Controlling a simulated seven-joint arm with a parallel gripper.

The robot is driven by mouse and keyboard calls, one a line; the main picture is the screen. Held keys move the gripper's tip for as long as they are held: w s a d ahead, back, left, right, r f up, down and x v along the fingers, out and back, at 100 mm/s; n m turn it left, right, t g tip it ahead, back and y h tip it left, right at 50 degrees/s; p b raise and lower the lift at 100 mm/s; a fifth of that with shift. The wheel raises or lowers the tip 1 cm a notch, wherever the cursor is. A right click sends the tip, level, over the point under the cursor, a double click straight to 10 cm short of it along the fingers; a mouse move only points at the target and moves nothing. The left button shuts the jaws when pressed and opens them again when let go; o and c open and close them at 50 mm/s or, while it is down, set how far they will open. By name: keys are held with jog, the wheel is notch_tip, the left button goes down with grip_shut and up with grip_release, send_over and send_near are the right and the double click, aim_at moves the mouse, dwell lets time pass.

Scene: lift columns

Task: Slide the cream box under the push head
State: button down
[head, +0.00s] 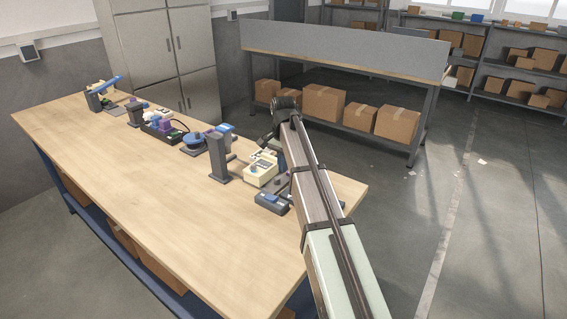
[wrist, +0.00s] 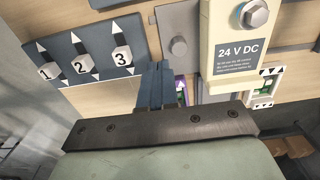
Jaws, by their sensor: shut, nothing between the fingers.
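The cream box (head: 260,174) stands near the right end of the wooden bench, just right of a grey upright column (head: 218,160) with a blue-topped head. I cannot tell for sure which part is the push head. In the wrist view a cream block labelled "24 V DC" (wrist: 220,75), with a large bolt, is close at upper right. My gripper (wrist: 158,68) is shut and empty, left of this block and apart from it in the picture. In the head view my arm hides most of the gripper.
A dark blue panel (wrist: 72,45) with three numbered white knobs is left of the gripper, and a grey plate (wrist: 178,30) is just beyond it. Other devices line the bench's back edge, including a blue round one (head: 194,142). The bench's front (head: 150,190) is clear.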

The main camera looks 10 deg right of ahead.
aim_at(256, 163)
jog(key=shift+f, duration=3.1)
jog(key=shift+w, duration=0.1)
jog(key=shift+w+a, duration=4.65)
jog(key=shift+s+d, duration=0.2)
jog(key=shift+s, duration=0.05)
jog(key=shift+r, duration=0.1)
jog(key=shift+r, duration=2.9)
jog(key=shift+d, duration=0.1)
